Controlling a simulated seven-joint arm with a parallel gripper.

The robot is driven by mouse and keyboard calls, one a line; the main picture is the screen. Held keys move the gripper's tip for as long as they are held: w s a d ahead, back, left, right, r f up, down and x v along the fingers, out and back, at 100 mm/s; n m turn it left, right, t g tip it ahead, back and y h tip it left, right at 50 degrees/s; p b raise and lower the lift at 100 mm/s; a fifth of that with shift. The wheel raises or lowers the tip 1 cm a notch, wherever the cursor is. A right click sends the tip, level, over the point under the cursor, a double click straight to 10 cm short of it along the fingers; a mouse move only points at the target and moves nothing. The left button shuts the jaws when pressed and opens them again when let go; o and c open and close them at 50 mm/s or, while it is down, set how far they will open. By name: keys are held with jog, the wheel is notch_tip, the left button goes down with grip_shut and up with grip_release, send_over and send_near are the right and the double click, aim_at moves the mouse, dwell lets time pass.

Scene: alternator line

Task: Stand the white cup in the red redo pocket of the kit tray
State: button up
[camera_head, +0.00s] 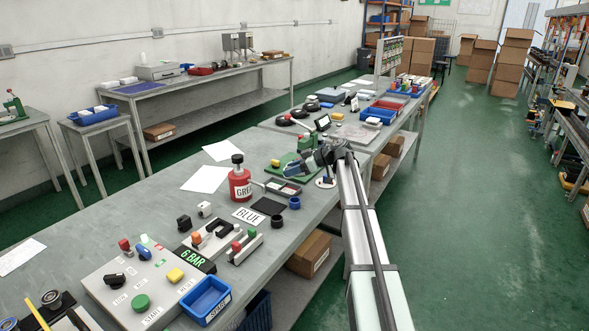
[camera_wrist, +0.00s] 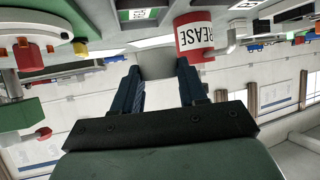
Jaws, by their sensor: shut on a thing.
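My gripper (camera_head: 290,169) reaches over the far part of the near bench. In the wrist view its two dark blue fingers (camera_wrist: 158,82) are closed on a pale grey-white piece (camera_wrist: 157,65), which looks like the white cup; only one plain face shows. A small dark-pocketed tray (camera_head: 283,188), likely the kit tray, lies on the bench just below the gripper in the head view. Its pockets are too small to tell which is the red redo one. I cannot tell the height of the held piece above the bench.
A red grease can (camera_head: 240,182) stands left of the tray and shows close to the fingers in the wrist view (camera_wrist: 194,36). A green fixture (camera_head: 285,163) is behind the gripper. A dark mat (camera_head: 268,206) and blue ring (camera_head: 294,203) lie in front.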

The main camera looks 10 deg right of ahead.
jog(key=shift+f, duration=0.1)
jog(key=shift+f, duration=3.1)
jog(key=shift+f, duration=0.3)
